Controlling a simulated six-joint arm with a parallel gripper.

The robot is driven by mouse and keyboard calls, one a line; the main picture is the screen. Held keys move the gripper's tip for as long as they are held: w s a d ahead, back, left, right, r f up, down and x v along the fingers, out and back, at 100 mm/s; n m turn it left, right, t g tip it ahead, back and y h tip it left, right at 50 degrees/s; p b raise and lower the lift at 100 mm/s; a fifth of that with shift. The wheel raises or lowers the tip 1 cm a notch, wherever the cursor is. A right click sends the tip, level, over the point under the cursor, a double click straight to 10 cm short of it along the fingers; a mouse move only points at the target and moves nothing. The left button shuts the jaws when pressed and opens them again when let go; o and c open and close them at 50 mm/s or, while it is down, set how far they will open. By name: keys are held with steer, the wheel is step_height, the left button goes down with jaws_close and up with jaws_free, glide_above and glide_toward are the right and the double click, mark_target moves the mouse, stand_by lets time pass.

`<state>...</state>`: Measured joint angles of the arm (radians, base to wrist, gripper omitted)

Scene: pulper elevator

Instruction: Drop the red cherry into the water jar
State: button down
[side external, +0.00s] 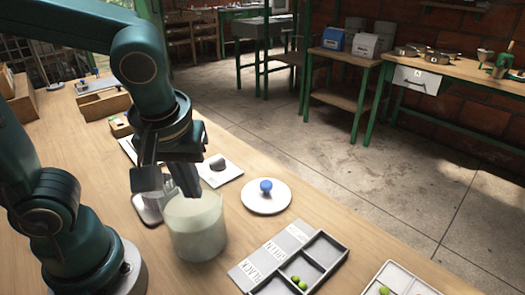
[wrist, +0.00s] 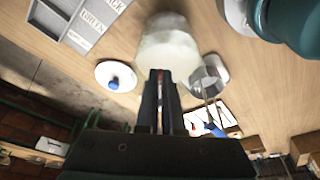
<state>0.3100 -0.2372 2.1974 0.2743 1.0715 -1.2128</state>
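The water jar (side external: 197,232) is a squat, cloudy, pale glass vessel standing on the wooden table; in the wrist view its body (wrist: 168,50) shows just beyond my fingertips. My gripper (side external: 168,186) points down at the jar's rim, its fingers partly overlapping the jar in the side view. In the wrist view my gripper (wrist: 160,76) has its two dark fingers close together, with a thin reddish strip in the narrow gap. I cannot tell whether that strip is the red cherry. No whole red cherry is clearly visible.
A white disc with a blue knob (side external: 266,204) lies right of the jar. A grey tray (side external: 322,246) labelled BLACK and GREEN holds green cherries in front right. A metal cup (wrist: 209,76) stands close beside the jar. A white card (side external: 230,176) lies behind it.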

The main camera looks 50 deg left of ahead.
steer(key=shift+f, duration=0.1)
steer(key=c, duration=1)
jaws_free()
steer(key=v, duration=0.5)
